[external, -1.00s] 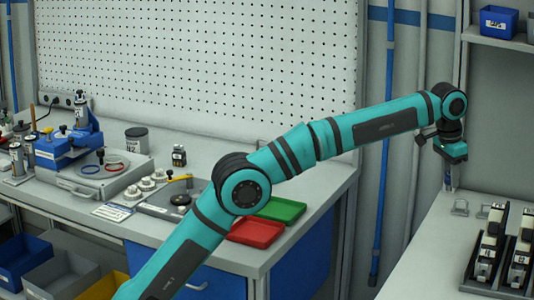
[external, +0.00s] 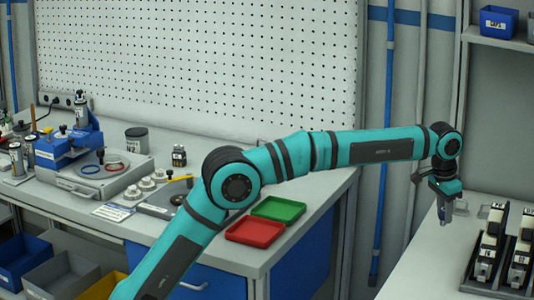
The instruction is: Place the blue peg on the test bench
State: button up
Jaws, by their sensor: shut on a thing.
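My gripper (external: 446,208) is at the right, over the left part of the white table (external: 420,262). It points down, shut on a small grey-blue cylindrical thing (external: 446,219), which may be the blue peg; its colour is hard to tell at this size. I cannot tell whether its lower end touches the table. A grey-topped bench (external: 210,249) with blue drawers stands at the left and middle, before a pegboard. I cannot tell which of the two surfaces is the test bench.
A black rack (external: 483,265) with several white-and-black units stands right of my gripper. The left bench holds a red tray (external: 255,232), a green tray (external: 278,209), a blue fixture (external: 58,150) and small parts. A shelf (external: 497,41) with a blue bin hangs above right.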

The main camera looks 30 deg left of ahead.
aim_at(442, 224)
jog(key=shift+f, duration=3)
jog(key=shift+f, duration=0.1)
jog(key=o, duration=1)
jog(key=shift+c, duration=0.2)
jog(key=r, duration=0.4)
jog(key=a+r, duration=0.1)
jog(key=r, duration=0.3)
jog(key=s+r, duration=0.1)
jog(key=r, duration=0.3)
jog(key=shift+s+a, duration=0.1)
jog(key=shift+a, duration=0.05)
jog(key=shift+r, duration=0.1)
